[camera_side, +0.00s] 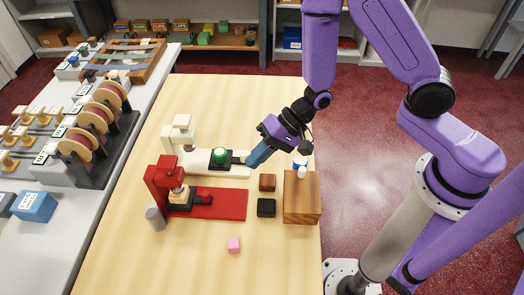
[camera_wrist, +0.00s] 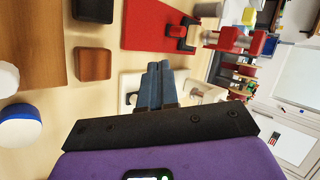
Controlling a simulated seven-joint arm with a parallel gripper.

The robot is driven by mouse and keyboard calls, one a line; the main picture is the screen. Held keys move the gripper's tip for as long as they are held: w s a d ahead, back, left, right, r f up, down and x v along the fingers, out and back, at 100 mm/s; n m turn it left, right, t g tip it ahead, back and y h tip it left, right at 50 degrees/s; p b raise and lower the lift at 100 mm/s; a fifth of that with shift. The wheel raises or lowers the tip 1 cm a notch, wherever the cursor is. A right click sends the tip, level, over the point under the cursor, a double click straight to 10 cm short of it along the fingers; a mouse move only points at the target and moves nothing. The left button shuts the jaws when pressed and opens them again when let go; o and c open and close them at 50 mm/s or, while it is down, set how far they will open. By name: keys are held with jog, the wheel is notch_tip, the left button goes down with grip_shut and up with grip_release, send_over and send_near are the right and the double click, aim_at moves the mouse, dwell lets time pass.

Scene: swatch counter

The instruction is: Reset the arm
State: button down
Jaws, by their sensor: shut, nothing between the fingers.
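My gripper (camera_side: 252,160) is shut and empty, its blue fingers pointing down and left above the right end of the white stand's base (camera_side: 232,171). In the wrist view the closed fingers (camera_wrist: 156,84) lie side by side with nothing between them. A green dome (camera_side: 219,155) sits on a black pad on the white stand. Just in front is the red stand (camera_side: 222,204), with a cream piece (camera_side: 179,195) at its left part. Whether my fingertips touch the white base, I cannot tell.
A wooden block (camera_side: 302,197) stands at the table's right edge, with white and blue items behind it. The table's front is mostly clear.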

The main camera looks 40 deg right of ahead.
jog(key=s+d+r+n+h, duration=0.5)
jog(key=d+r+n+h, duration=0.1)
jog(key=d+r+n, duration=0.3)
jog(key=s+d+r+n+g+h, duration=0.1)
jog(key=s+d+r+n, duration=0.2)
jog(key=s, duration=0.4)
jog(key=s+d+r+n+g+h, duration=0.1)
jog(key=s+d+r+n, duration=0.2)
jog(key=s, duration=0.4)
jog(key=shift+d+r+n+g+h, duration=0.35)
jog(key=shift+d+n, duration=0.25)
jog(key=shift+d, duration=0.35)
